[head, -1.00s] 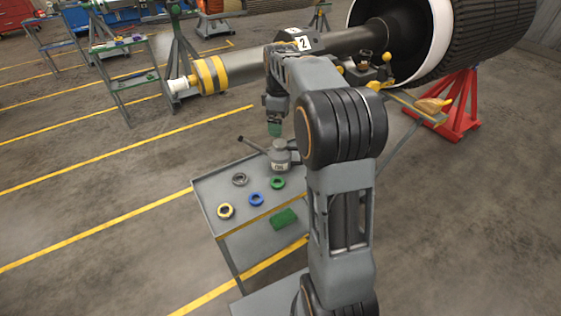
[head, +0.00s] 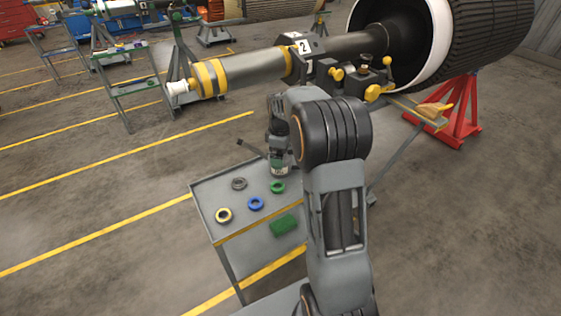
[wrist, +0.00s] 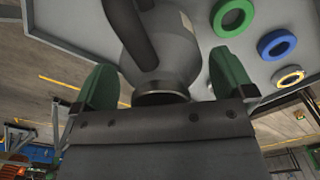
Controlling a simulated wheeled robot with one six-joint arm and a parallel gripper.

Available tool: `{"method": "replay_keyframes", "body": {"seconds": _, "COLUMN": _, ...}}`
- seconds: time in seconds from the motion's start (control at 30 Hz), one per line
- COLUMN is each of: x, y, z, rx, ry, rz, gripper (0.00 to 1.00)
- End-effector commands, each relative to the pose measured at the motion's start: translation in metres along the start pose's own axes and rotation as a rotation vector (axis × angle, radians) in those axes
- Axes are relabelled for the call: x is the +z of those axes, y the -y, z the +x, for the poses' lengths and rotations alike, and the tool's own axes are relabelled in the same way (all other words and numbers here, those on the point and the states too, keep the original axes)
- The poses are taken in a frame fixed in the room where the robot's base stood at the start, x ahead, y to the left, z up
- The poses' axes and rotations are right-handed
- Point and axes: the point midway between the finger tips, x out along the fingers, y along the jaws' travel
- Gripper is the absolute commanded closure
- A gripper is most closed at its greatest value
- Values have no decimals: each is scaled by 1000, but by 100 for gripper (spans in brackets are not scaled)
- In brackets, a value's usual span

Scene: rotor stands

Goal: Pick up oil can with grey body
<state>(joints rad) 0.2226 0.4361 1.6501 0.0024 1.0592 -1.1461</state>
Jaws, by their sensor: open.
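The grey oil can (head: 279,170) stands on the top of a small grey cart, with its dark spout (head: 249,146) angled up to the left and a label low on its body. In the wrist view its grey body (wrist: 165,55) and dark handle or spout lie between the two green fingertips. My gripper (head: 277,150) is above the can and points down at it. In the wrist view my gripper (wrist: 160,90) is open, with a finger on each side of the can and gaps visible. Part of the can is hidden by the gripper in the head view.
On the cart top (head: 222,198) lie a dark ring (head: 239,184), a yellow ring (head: 223,215), a blue ring (head: 256,203) and a green ring (head: 277,187). A green block (head: 284,225) is lower on the cart. A large rotor shaft (head: 250,72) lies behind.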

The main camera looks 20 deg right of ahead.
Motion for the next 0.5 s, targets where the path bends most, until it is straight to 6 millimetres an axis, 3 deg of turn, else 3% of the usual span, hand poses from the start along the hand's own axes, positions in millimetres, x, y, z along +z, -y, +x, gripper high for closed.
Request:
{"method": "replay_keyframes", "body": {"seconds": 0.37, "x": -1, "y": 0, "z": 10, "rx": 1, "ry": -1, "rz": -1, "gripper": 0}}
{"method": "replay_keyframes", "body": {"seconds": 0.5, "x": -1, "y": 0, "z": 9, "rx": 1, "ry": -1, "rz": -1, "gripper": 12}}
